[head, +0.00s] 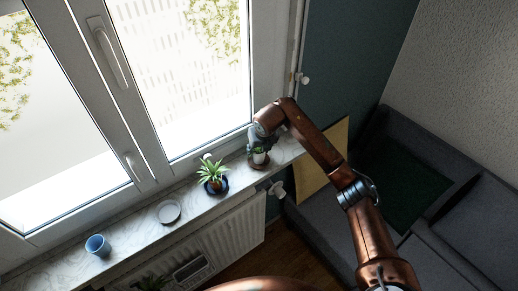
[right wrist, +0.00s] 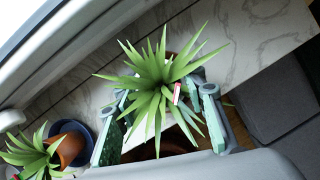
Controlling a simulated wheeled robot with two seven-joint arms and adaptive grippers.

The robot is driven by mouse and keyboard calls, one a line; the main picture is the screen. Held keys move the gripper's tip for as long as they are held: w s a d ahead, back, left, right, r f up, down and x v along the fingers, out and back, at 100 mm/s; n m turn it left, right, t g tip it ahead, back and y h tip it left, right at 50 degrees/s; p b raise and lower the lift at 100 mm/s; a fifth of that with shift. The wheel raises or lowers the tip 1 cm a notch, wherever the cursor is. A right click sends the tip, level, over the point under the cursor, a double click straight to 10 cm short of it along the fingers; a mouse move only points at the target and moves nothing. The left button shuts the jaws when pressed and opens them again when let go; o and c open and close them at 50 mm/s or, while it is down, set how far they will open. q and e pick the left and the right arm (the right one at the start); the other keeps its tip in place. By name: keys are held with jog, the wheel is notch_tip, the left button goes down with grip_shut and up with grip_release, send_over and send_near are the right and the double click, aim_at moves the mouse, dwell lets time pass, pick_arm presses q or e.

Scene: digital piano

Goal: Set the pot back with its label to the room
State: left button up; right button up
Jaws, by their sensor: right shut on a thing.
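A small red and white tag (right wrist: 177,93) shows among the leaves. Leaves hide most of the pot, and I cannot tell whether it touches the sill or which way its label faces. My left gripper is not in view.
The window (head: 190,70) is close behind; a radiator (head: 225,240) is below. A dark sofa (head: 400,190) stands at right.

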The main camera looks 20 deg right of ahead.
jog(key=shift+f, duration=0.5)
dwell(0.3)
jog(key=o, duration=1.4)
jog(key=shift+o, duration=0.2)
jog(key=shift+p+v, duration=1.6)
jog(key=shift+v, duration=0.95)
jog(key=shift+r, duration=0.1)
jog(key=v, duration=1.1)
jog(key=shift+s+r, duration=0.3)
